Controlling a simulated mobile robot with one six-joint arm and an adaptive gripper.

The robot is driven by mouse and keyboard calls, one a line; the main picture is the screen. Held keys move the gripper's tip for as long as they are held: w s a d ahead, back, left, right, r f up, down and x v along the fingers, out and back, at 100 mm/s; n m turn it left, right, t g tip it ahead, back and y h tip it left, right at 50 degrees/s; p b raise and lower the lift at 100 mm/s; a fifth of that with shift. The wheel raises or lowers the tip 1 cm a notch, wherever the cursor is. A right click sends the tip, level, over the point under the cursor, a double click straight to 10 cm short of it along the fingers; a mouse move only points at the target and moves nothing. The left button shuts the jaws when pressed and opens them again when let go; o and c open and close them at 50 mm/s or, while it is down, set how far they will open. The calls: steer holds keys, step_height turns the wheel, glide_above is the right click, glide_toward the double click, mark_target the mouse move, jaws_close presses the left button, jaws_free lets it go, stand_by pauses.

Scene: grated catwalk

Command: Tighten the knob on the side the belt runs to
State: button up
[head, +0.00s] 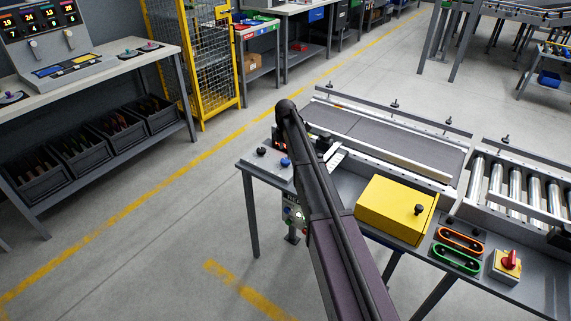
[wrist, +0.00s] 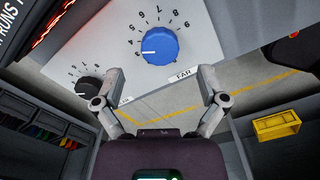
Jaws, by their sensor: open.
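A blue knob (wrist: 160,45) with a white pointer line sits on a pale plate (wrist: 112,40) with a printed number scale in the wrist view. A black knob (wrist: 88,86) with its own scale sits lower left. In the head view the blue knob (head: 285,162) and black knob (head: 262,151) are at the bench's left end, near the dark conveyor belt (head: 395,134). My arm hides part of this area.
A yellow box (head: 395,210) with a black knob, orange and green handles (head: 458,240) and a red switch (head: 510,260) are right of my arm. Rollers (head: 515,185) stand farther right. A dark sign with red lit marks (wrist: 50,25) is close at upper left.

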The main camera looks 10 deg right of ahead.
mark_target(286, 160)
steer(key=shift+f+b, duration=1.55)
steer(key=shift+f, duration=0.35)
steer(key=c, duration=1.1)
